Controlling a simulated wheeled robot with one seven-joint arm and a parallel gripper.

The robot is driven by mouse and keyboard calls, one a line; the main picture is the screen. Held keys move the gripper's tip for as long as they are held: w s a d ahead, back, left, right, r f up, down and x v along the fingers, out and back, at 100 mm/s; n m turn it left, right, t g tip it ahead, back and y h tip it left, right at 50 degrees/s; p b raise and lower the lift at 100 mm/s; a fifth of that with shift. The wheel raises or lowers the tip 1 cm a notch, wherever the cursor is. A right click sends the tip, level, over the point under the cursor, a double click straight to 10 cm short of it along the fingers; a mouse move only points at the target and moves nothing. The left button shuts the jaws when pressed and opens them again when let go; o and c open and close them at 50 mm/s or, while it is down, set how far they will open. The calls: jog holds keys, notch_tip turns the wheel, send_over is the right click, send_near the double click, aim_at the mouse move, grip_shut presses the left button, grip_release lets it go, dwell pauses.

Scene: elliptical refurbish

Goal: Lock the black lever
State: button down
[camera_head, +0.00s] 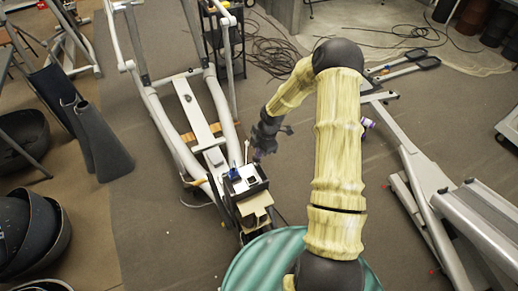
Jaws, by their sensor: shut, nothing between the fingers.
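My gripper (258,154) is at the end of my yellow-sleeved arm, in the middle of the head view. It is shut and holds nothing. It is just above and right of a small black box (246,181) with white and blue parts on top, at the near end of the grey elliptical frame (165,127). I cannot make out a black lever for certain at this size. I cannot tell whether my gripper touches anything.
A green ribbed round surface (250,262) is at the bottom, under my arm. Another grey machine (418,172) lies to the right. Black tubs (22,225) and dark panels (100,140) are at the left. Cables (275,50) lie on the floor behind.

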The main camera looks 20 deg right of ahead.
notch_tip(320, 180, up, 14)
jog(key=d+b, duration=0.1)
jog(key=d, duration=0.1)
jog(key=shift+s+d+f, duration=0.2)
jog(key=shift+s+f, duration=0.05)
jog(key=shift+s, duration=0.15)
jog(key=shift+s, duration=0.1)
jog(key=s+a+r+m+t+h+b, duration=0.1)
jog(key=s+r+m+b, duration=0.1)
jog(key=s+m, duration=0.7)
jog(key=s+a+r+m+h+b, duration=0.1)
jog(key=s+a+r+m+b, duration=0.1)
jog(key=s+m, duration=0.8)
jog(key=shift+s+r+m+t+b, duration=0.15)
jog(key=shift+s+m+t+b, duration=0.2)
jog(key=shift+m+b, duration=0.45)
jog(key=shift+w+a, duration=0.1)
jog(key=shift+w, duration=0.05)
